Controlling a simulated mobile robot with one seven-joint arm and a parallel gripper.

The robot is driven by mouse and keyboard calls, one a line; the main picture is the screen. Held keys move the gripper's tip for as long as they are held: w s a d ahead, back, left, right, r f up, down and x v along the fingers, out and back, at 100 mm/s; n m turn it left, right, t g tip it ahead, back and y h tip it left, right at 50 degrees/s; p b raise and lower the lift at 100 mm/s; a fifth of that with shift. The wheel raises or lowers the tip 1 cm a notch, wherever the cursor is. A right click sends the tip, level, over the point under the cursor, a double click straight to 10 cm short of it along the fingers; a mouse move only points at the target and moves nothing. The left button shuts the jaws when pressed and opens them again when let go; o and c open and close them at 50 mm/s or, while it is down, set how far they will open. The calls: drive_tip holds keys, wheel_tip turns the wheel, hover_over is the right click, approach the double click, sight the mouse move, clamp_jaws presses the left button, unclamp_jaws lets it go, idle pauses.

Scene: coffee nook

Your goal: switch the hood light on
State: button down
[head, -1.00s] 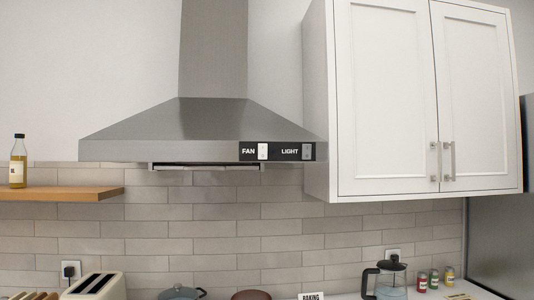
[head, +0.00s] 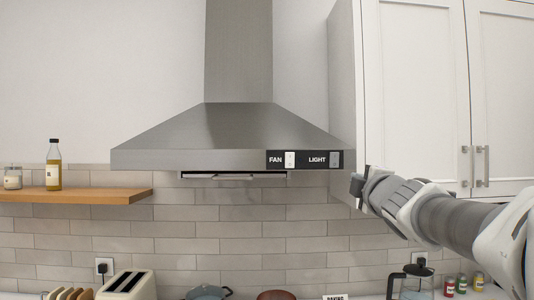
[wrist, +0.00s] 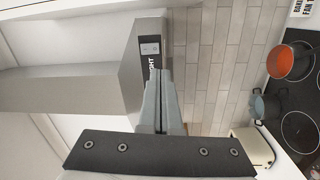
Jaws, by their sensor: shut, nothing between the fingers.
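The steel range hood (head: 190,160) hangs on the wall in the head view, with a black control panel at its front right. The panel carries a white FAN switch (head: 290,159) and a grey LIGHT switch (head: 335,159). My gripper (head: 356,186) is shut and empty, just below and right of the panel, apart from it as far as I can tell. In the wrist view my gripper (wrist: 165,78) points toward the hood (wrist: 60,90), with the panel (wrist: 150,55) just beyond the fingertips. The fingers cover part of the panel lettering.
A white wall cabinet (head: 415,100) stands close to the right of the hood, with my arm in front of it. A wooden shelf (head: 100,196) holds a bottle (head: 54,165) and a jar (head: 12,177). A toaster (head: 130,285) and a kettle-like glass press (head: 412,285) stand below.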

sight(335, 155)
drive_tip(key=n, duration=0.1)
drive_tip(key=r, duration=0.1)
drive_tip(key=r+n+y, duration=0.1)
drive_tip(key=shift+w+d+r+n+t, duration=0.25)
drive_tip(key=shift+w+d+n+t, duration=0.05)
drive_tip(key=shift+t, duration=0.1)
drive_tip(key=shift+w, duration=0.15)
drive_tip(key=w+p, duration=0.1)
drive_tip(key=w, duration=0.3)
drive_tip(key=w+r+p, duration=0.1)
drive_tip(key=w, duration=0.4)
drive_tip(key=w+r+p, duration=0.1)
drive_tip(key=w, duration=0.3)
drive_tip(key=shift+w, duration=0.3)
drive_tip(key=shift+w+r, duration=0.1)
drive_tip(key=shift+r, duration=0.05)
drive_tip(key=shift+a, duration=0.1)
